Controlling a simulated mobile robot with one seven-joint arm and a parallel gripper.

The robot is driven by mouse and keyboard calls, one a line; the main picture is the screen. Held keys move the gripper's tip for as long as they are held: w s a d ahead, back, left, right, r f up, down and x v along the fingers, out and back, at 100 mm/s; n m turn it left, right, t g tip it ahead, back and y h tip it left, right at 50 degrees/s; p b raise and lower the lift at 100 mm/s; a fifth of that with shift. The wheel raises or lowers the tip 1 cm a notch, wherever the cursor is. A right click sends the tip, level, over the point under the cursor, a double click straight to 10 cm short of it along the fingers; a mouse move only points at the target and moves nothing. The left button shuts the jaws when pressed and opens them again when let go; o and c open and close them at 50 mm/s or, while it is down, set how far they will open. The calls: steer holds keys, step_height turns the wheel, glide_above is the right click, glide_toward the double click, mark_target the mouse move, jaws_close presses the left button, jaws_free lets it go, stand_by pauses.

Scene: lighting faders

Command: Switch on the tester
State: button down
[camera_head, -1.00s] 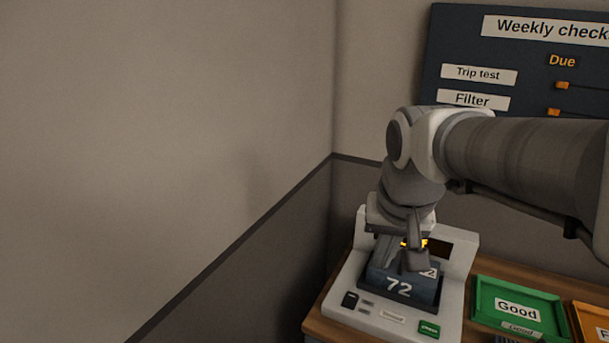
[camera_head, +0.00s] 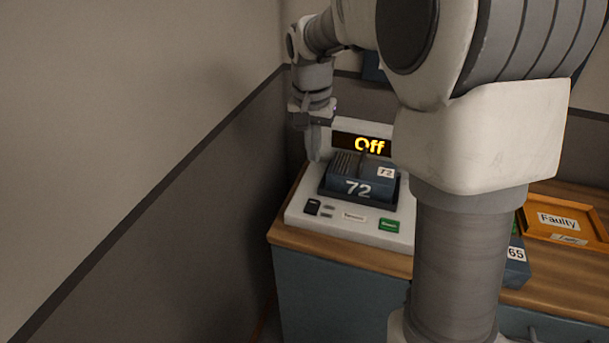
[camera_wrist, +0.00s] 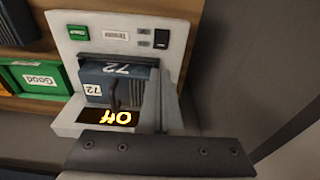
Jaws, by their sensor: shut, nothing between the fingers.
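The tester (camera_head: 372,238) is a pale box on the wooden counter, and its display (camera_head: 361,144) reads "Off" in orange. A dark blue module marked 72 (camera_head: 372,187) sits in its recess. A black rocker switch (camera_head: 312,207) is at the front left, with a green button (camera_head: 389,225) at the front right. In the wrist view the switch (camera_wrist: 161,39) is at the upper right and the display (camera_wrist: 108,117) shows upside down. My gripper (camera_head: 314,152) is shut and empty, pointing down at the tester's back left, behind the switch.
A wall runs close along the tester's left side. My arm hides much of the counter on the right. An orange tray labelled Faulty (camera_head: 568,217) and a module marked 65 (camera_head: 516,262) are there. The wrist view shows a green tray labelled Good (camera_wrist: 38,78).

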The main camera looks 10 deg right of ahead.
mark_target(314, 201)
steer(key=shift+w+f, duration=0.15)
steer(key=f+b, duration=0.1)
steer(key=f, duration=0.3)
steer(key=w+f, duration=0.1)
steer(key=f, duration=0.4)
steer(key=d+f+b, duration=0.1)
steer(key=f, duration=0.4)
steer(key=shift+w+b, duration=0.2)
steer(key=shift+b, duration=0.15)
steer(key=shift+w+f, duration=0.1)
steer(key=shift+f, duration=0.1)
steer(key=shift+s+a+r, duration=0.25)
steer(key=shift+s+a, duration=0.2)
steer(key=shift+s, duration=0.25)
steer(key=shift+r, duration=0.1)
